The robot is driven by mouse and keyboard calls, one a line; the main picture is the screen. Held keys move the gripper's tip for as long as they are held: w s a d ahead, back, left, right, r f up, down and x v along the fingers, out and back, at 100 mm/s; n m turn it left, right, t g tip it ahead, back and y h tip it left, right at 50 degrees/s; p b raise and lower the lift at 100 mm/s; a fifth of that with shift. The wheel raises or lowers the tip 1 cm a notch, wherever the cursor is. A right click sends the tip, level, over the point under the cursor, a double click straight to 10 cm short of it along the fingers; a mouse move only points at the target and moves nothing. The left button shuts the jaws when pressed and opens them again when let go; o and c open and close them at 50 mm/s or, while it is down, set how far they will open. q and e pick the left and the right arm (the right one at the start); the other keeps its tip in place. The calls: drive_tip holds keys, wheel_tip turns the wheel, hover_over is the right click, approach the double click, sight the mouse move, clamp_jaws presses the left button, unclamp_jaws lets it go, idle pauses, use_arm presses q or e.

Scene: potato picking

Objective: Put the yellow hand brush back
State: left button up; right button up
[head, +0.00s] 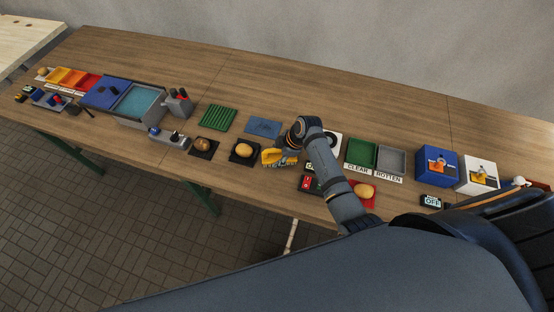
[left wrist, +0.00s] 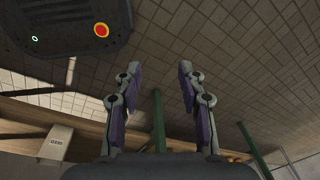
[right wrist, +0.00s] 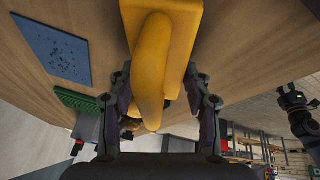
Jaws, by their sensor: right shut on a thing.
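The yellow hand brush (head: 279,158) is at my right gripper (head: 290,150) in the head view, near the table's front edge. In the right wrist view the brush's yellow handle (right wrist: 152,70) lies between the two fingers of the right gripper (right wrist: 160,98), which is shut on it. I cannot tell how far the brush is above the table. My left gripper (left wrist: 157,85) is open and empty in the left wrist view, facing the tiled floor. It does not show in the head view.
A blue mat with dark specks (head: 263,127) lies behind the brush; it also shows in the right wrist view (right wrist: 55,48). A potato on a black pad (head: 243,150) is left of the brush. Green and grey trays (head: 361,152) stand right of my right arm.

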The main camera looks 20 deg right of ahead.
drive_tip(key=shift+r, duration=0.15)
drive_tip(key=o, duration=1)
drive_tip(key=shift+f, duration=0.2)
use_arm(q)
drive_tip(key=shift+w, duration=0.35)
use_arm(e)
drive_tip(key=shift+r+p, duration=0.3)
use_arm(q)
drive_tip(key=shift+f+b, duration=0.7)
drive_tip(key=shift+b, duration=0.2)
use_arm(e)
drive_tip(key=v, duration=1.1)
drive_tip(key=shift+s+d+r, duration=0.15)
drive_tip(key=shift+r, duration=0.2)
